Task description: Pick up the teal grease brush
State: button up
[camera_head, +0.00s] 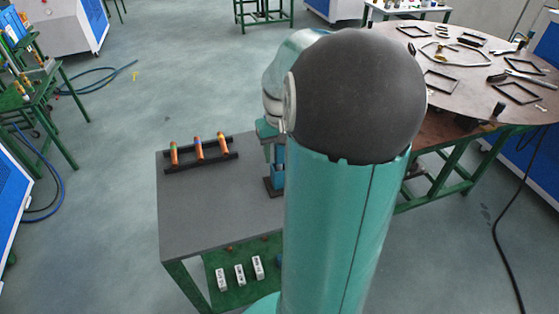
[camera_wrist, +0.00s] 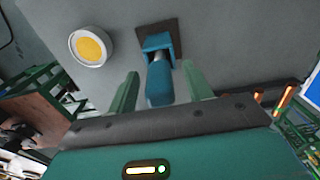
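In the wrist view, a teal-blue object (camera_wrist: 159,84), which looks like the grease brush, has a light metallic band. It is at a blue block-like part on a dark square base (camera_wrist: 172,28) on the grey tabletop. My gripper (camera_wrist: 160,82) is open, with one green finger on each side of the object and a visible gap on both sides. In the head view, the blue object (camera_head: 279,174) and its dark base (camera_head: 271,187) show at the table's right, partly hidden by my arm. My fingers are not clear there.
A white round tin with yellow contents (camera_wrist: 91,46) stands close by on the grey table (camera_head: 215,215). A black rack (camera_head: 200,160) with several orange-brown rods is at the table's back left. White blocks (camera_head: 239,275) lie on the lower green shelf. A round table (camera_head: 480,60) stands at the right.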

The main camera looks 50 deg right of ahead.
jog(key=c, duration=1)
jog(key=shift+r, duration=0.1)
